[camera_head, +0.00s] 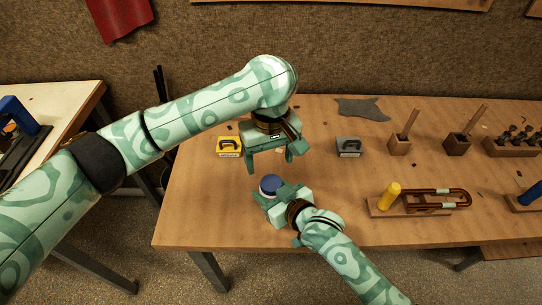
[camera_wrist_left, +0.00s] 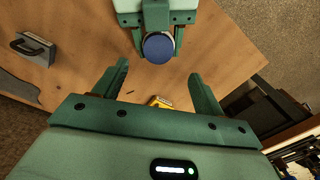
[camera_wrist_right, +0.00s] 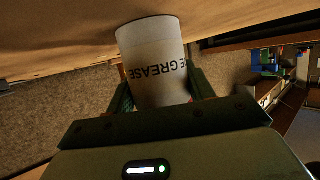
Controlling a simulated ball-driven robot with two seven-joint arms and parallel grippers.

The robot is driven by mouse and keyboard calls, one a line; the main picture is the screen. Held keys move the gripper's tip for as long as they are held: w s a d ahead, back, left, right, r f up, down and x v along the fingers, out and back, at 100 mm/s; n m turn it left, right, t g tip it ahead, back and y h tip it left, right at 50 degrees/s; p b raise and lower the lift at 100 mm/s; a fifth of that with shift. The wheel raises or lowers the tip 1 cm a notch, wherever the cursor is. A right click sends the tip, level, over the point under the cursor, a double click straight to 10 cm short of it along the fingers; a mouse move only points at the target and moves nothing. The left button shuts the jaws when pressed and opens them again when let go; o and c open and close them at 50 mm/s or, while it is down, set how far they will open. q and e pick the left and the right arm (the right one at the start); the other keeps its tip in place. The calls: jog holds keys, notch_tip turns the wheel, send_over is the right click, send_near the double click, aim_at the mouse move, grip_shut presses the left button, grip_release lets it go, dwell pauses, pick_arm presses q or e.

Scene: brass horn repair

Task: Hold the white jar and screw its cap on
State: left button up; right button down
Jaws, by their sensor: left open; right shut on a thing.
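The white jar (camera_head: 265,194) stands near the table's front left, with the blue cap (camera_head: 271,184) on its top; I cannot tell whether the cap is tight. My right gripper (camera_head: 273,195) is shut on the jar's side. In the right wrist view the white jar (camera_wrist_right: 155,60) shows dark GREASE lettering between the fingers; its cap is out of sight there. My left gripper (camera_head: 270,165) is open and empty, above and behind the jar. In the left wrist view the blue cap (camera_wrist_left: 158,47) lies just beyond the open fingertips, apart from them.
A yellow block with a dark handle (camera_head: 229,147) stands left of my left gripper, and a grey one (camera_head: 348,147) to its right. A yellow-handled tool (camera_head: 390,195) and a brown tube (camera_head: 440,200) are on a wooden stand at right. The table's front left is bare.

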aim_at(271, 182)
pick_arm(q)
jog(key=shift+d, duration=0.1)
jog(key=shift+f, duration=4)
jog(key=c, duration=1)
jog(key=o, duration=1)
jog(key=shift+o, duration=0.2)
